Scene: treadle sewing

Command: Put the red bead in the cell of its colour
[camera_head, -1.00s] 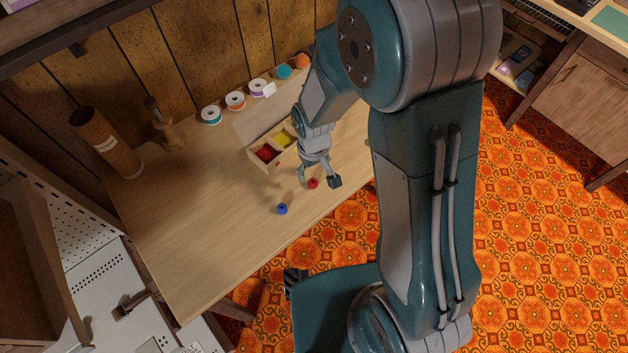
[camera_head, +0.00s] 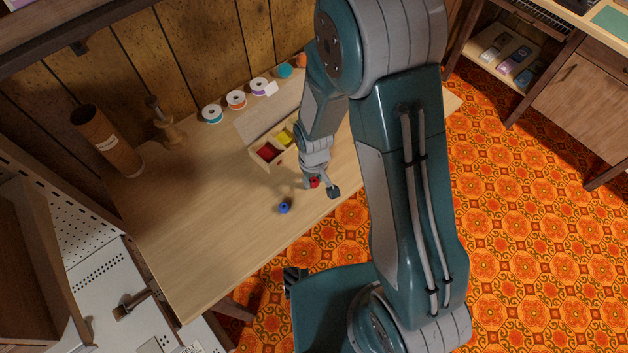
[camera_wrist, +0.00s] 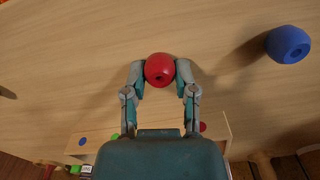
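The red bead (camera_head: 314,183) is low over or on the wooden table, near its front edge. In the wrist view the red bead (camera_wrist: 160,69) sits between the fingertips of my gripper (camera_wrist: 160,74), which meet it on both sides. My gripper (camera_head: 320,188) points down in the head view and partly hides the bead. The sorting box (camera_head: 273,168) stands behind it, with a red cell (camera_head: 267,153) and a yellow cell (camera_head: 285,137) showing. My arm hides the rest of the box. The box also shows at the bottom of the wrist view (camera_wrist: 217,127).
A blue bead (camera_head: 285,207) lies on the table left of my gripper; it shows at right in the wrist view (camera_wrist: 288,44). Thread spools (camera_head: 236,99) line the back. A brown cylinder (camera_head: 106,141) and wooden stand (camera_head: 167,130) are at back left. The table's left (camera_head: 190,230) is clear.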

